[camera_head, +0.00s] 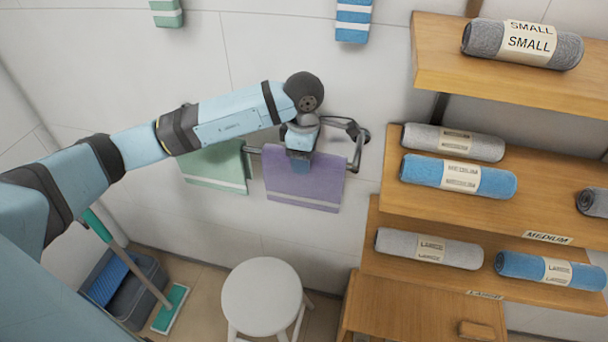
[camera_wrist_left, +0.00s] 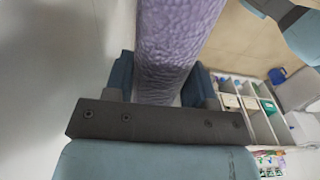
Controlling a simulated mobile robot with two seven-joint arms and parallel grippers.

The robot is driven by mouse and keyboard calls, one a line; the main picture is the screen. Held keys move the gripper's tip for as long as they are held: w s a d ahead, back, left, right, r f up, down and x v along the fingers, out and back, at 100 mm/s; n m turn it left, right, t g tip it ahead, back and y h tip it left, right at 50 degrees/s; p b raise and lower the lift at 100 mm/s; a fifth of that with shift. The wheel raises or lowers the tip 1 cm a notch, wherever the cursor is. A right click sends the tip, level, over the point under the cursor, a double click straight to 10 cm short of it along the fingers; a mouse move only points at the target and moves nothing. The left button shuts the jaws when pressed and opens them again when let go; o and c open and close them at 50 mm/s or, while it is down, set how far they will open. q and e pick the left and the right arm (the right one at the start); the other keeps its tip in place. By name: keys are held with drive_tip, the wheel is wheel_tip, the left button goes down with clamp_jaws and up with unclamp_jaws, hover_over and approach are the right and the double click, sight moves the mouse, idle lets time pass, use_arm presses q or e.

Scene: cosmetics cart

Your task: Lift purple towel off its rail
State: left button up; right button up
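The purple towel (camera_head: 304,183) hangs folded over a wall rail (camera_head: 357,150) in the head view, with a pale stripe near its lower edge. My left gripper (camera_head: 299,168) is over its top edge from above, with one blue finger in front of the cloth. In the left wrist view the towel (camera_wrist_left: 172,45) runs between the two fingers of my left gripper (camera_wrist_left: 160,85), which lie close against it on both sides. The finger behind the towel is hidden in the head view. My right gripper is not in view.
A green towel (camera_head: 217,168) hangs just left of the purple one. Wooden shelves (camera_head: 395,180) with rolled towels stand close on the right. A white stool (camera_head: 262,290) is below, and a mop bucket (camera_head: 150,272) is at lower left.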

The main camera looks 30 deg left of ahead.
use_arm(q)
drive_tip(key=c, duration=0.5)
drive_tip(key=shift+r, duration=0.1)
wheel_tip(320, 180, up, 20)
drive_tip(key=shift+f, duration=0.1)
idle(0.4)
drive_tip(key=shift+b, duration=0.35)
drive_tip(key=shift+s+d, duration=0.7)
drive_tip(key=shift+s, duration=0.8)
drive_tip(key=shift+s+d, duration=0.75)
drive_tip(key=shift+s, duration=0.75)
drive_tip(key=shift+s+d, duration=0.7)
drive_tip(key=shift+s, duration=0.8)
